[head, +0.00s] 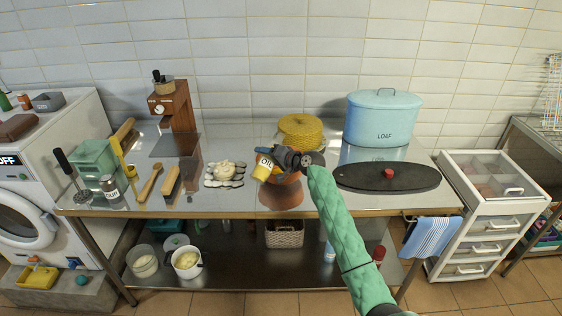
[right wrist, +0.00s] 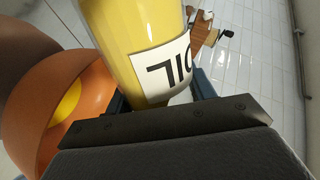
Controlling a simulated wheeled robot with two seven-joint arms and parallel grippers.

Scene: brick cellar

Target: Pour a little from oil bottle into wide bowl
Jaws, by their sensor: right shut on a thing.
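The oil bottle (head: 264,169) is yellow with a white OIL label. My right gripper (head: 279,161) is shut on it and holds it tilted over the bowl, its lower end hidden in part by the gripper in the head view. In the right wrist view the bottle (right wrist: 138,40) fills the middle, between the fingers. The wide bowl (head: 283,194) is orange-brown and stands on the steel table, partly hidden behind my gripper and the bottle. In the right wrist view the bowl (right wrist: 60,75) lies left of the bottle, with a yellow patch inside. My left gripper is out of view.
A yellow woven pot (head: 301,130) stands behind the bowl. A dark oval board (head: 388,178) with a red knob lies to the right, before a blue LOAF bin (head: 381,117). A plate of pale pieces (head: 224,175) and brushes (head: 172,182) lie to the left.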

